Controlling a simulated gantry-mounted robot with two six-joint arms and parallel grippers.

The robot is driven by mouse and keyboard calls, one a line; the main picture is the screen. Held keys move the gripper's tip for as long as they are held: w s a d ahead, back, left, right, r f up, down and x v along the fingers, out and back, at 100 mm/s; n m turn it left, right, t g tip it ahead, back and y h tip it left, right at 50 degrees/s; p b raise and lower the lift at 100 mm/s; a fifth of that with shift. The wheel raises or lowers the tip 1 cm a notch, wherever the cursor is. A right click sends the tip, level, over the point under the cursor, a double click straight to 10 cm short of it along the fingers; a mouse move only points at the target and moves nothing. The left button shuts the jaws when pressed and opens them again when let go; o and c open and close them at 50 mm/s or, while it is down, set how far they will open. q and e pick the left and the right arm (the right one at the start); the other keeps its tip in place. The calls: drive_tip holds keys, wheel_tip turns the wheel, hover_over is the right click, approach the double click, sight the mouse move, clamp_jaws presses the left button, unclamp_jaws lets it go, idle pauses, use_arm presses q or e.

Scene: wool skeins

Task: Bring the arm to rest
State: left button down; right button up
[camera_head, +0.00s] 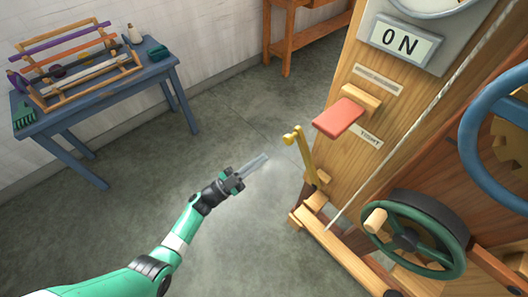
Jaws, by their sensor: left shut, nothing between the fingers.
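My left arm comes in from the bottom left, green, white and black. It reaches up and to the right over the grey floor. My left gripper (256,164) is shut and empty, its fingers together and pointing at the brass lever (299,153) on the wooden machine. A gap shows between the fingertips and the lever. My right gripper is not in view.
The wooden machine (350,113) on the right carries an ON sign (400,40), a red paddle (339,118), a green handwheel (414,233) and a blue wheel (470,150). A blue table (100,91) with a loom (80,62) stands far left. Open floor lies between.

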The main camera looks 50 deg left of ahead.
use_arm(q)
drive_tip(key=shift+s, duration=0.35)
idle(0.3)
drive_tip(key=w+a+r+n+t+y+p, duration=0.1)
drive_tip(key=w+r+n+t+y, duration=0.15)
drive_tip(key=r, duration=0.95)
drive_tip(key=w+r+n+t+y+p, duration=0.15)
drive_tip(key=r+y, duration=0.25)
drive_tip(key=r, duration=0.9)
drive_tip(key=w+a+r+n+t+y+p, duration=0.1)
drive_tip(key=w+r+n+y+p, duration=0.2)
drive_tip(key=r, duration=0.9)
drive_tip(key=s+d+r+h+p, duration=0.1)
drive_tip(key=s+d+r+h, duration=0.1)
drive_tip(key=s+d+r, duration=0.45)
drive_tip(key=s+d+r+n+h, duration=0.1)
drive_tip(key=s+d+r+h, duration=0.15)
drive_tip(key=r, duration=0.65)
drive_tip(key=s+d+r+h+p, duration=0.1)
drive_tip(key=s+d+r, duration=0.35)
drive_tip(key=r, duration=0.35)
wheel_tip(320, 180, up, 37)
drive_tip(key=d+p, duration=0.1)
drive_tip(key=p, duration=3.6)
drive_tip(key=shift+p, duration=0.4)
